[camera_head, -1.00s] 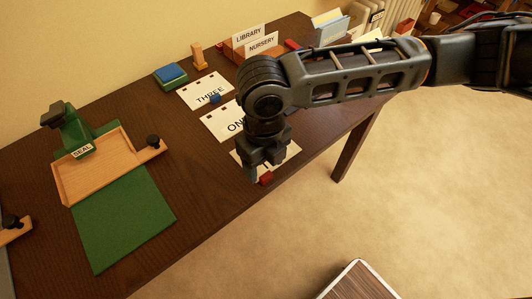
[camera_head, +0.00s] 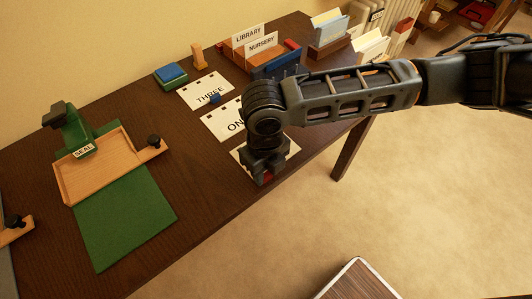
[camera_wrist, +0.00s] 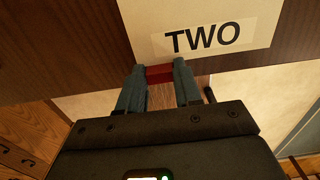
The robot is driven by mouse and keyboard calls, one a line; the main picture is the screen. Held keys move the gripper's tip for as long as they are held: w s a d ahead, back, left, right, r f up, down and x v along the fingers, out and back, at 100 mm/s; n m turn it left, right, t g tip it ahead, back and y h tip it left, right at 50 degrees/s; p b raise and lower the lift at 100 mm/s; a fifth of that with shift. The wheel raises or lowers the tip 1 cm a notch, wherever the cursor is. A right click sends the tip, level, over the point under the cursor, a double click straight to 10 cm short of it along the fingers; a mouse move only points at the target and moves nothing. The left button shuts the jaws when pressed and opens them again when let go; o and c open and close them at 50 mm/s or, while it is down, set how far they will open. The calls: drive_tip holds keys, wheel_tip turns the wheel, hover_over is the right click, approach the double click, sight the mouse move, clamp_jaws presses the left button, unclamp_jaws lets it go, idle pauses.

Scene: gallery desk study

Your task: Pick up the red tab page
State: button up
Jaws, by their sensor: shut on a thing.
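The red tab page is a white sheet marked TWO (camera_wrist: 255,20) with a red tab (camera_wrist: 159,73) on its near edge. In the wrist view my gripper (camera_wrist: 159,76) has its two fingers on either side of the red tab, shut on it. In the head view my gripper (camera_head: 263,172) is low at the desk's front edge, over the page (camera_head: 291,149), and hides much of it. The page appears to lie flat on the desk; I cannot tell of any gap beneath it.
Pages marked ONE (camera_head: 222,122) and THREE (camera_head: 205,91) lie behind on the dark desk (camera_head: 195,220). A green seal press (camera_head: 75,130) with a wooden tray (camera_head: 108,170) stands left, with a green mat (camera_head: 122,220) before it. Label holders and a blue rack (camera_head: 278,66) stand at the back.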

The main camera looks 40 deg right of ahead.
drive_tip(key=c, duration=0.4)
